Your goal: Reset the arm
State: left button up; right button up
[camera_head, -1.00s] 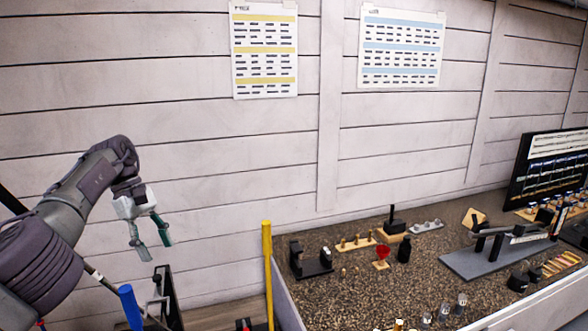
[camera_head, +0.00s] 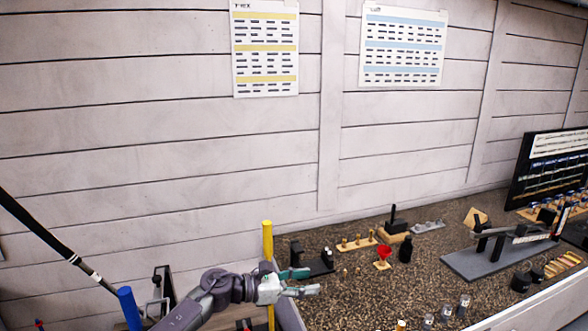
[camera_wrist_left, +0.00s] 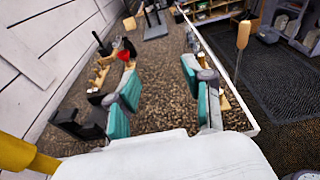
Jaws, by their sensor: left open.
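My left gripper (camera_head: 302,282) is at the lower middle of the head view, over the left end of the workbench. Its teal fingers are apart with nothing between them, and they point right along the bench. In the left wrist view the two teal fingers (camera_wrist_left: 163,98) stand wide apart above the brown speckled bench top (camera_wrist_left: 160,65). The gripper body overlaps the upright yellow pole (camera_head: 267,240) in the head view. The yellow pole also shows close at the lower left of the wrist view (camera_wrist_left: 25,155). My right gripper is not in view.
A black bracket (camera_head: 318,265) stands close to the left fingers. A red funnel (camera_head: 384,252), a black bottle (camera_head: 405,249) and a grey fixture (camera_head: 490,259) stand farther right. A dark club shaft (camera_head: 50,243) and a blue grip (camera_head: 129,306) are at the left.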

pick_arm(q)
jog(key=s+a+f+m+t+y, duration=0.45)
jog(key=s+a+m+y, duration=0.3)
jog(key=m, duration=0.95)
jog(key=s+a+f+m+t+y, duration=0.3)
jog(key=s+a+f+m+y, duration=0.45)
jog(key=m, duration=0.95)
jog(key=s+a+f+n+g, duration=0.1)
jog(key=s+a+n+g, duration=0.2)
jog(key=s, duration=0.6)
jog(key=s+a+f+n+g, duration=0.2)
jog(key=s+n+g, duration=0.15)
jog(key=s, duration=0.55)
jog(key=s+a+f+n+g, duration=0.1)
jog(key=s+a+n+g, duration=0.25)
jog(key=s, duration=0.55)
notch_tip(320, 180, down, 33)
jog(key=s+b, duration=0.2)
jog(key=b, duration=0.4)
jog(key=s+a+f+g+b, duration=0.2)
jog(key=s+f+b, duration=0.2)
jog(key=s+f, duration=1.2)
notch_tip(320, 180, down, 4)
jog(key=shift+a+r, duration=0.2)
